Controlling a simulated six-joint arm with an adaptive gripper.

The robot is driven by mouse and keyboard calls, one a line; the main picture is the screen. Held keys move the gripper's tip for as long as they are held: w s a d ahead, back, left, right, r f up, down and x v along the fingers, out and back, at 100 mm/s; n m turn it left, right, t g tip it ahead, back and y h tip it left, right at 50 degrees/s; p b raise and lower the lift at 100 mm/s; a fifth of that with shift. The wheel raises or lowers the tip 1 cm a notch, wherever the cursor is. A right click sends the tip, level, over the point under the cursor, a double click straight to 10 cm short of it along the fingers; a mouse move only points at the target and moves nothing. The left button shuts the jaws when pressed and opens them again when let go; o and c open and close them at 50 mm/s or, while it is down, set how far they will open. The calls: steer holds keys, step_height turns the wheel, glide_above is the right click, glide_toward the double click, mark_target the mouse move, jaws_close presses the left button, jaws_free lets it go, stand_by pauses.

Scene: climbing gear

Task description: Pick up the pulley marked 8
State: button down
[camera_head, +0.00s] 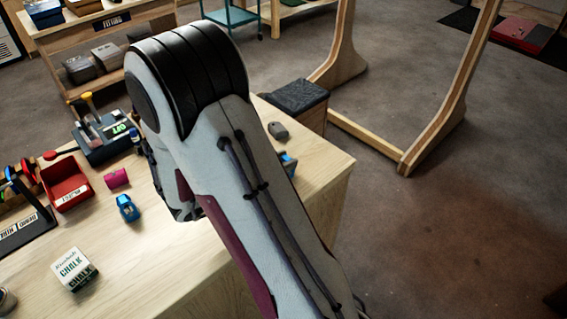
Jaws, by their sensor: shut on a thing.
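My arm's large white and black links fill the middle of the view and hide my gripper and whatever is at its jaws. A small blue device (127,208), perhaps a pulley, sits on the wooden table left of my arm. Another blue thing (288,163) shows only in part at the right edge of my arm; I cannot tell whether it rests on the table or is held. I can read no number 8 on either.
A pink cylinder (116,178), a red bin (66,184), a chalk box (74,269) and a grey tool holder (104,138) stand on the table's left part. A grey lump (278,130) lies near the right edge. A wooden frame (440,120) stands beyond.

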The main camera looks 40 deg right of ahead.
steer(key=shift+r, duration=0.1)
step_height(320, 180, up, 10)
stand_by(0.8)
